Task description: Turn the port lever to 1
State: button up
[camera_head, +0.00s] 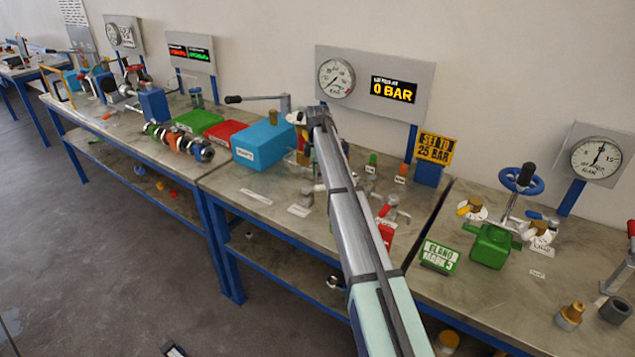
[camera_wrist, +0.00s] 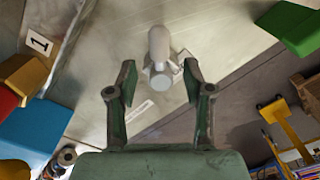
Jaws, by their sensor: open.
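In the wrist view, a pale grey metal fitting with a rounded, bar-like top (camera_wrist: 160,55) stands between and just beyond the fingertips. It looks like the port lever, but I cannot tell for certain. My gripper (camera_wrist: 159,78) is open, with one finger on each side of the fitting and visible gaps. A white plate marked 1 (camera_wrist: 39,43) lies up and left of it. A narrow pale label (camera_wrist: 139,111) lies just below left of it. In the head view, my arm crosses the middle bench and the gripper is largely hidden.
In the head view, a blue box (camera_head: 262,145) stands left of my arm. A gauge panel reading 0 BAR (camera_head: 420,92) stands behind. A yellow sign (camera_head: 436,149) and small fittings are to the right. The wrist view shows a green block (camera_wrist: 290,25) and yellow frame (camera_wrist: 283,130) at right.

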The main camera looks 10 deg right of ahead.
aim_at(317, 188)
jog(key=shift+f+p, duration=0.45)
jog(key=shift+f, duration=1.8)
grip_shut()
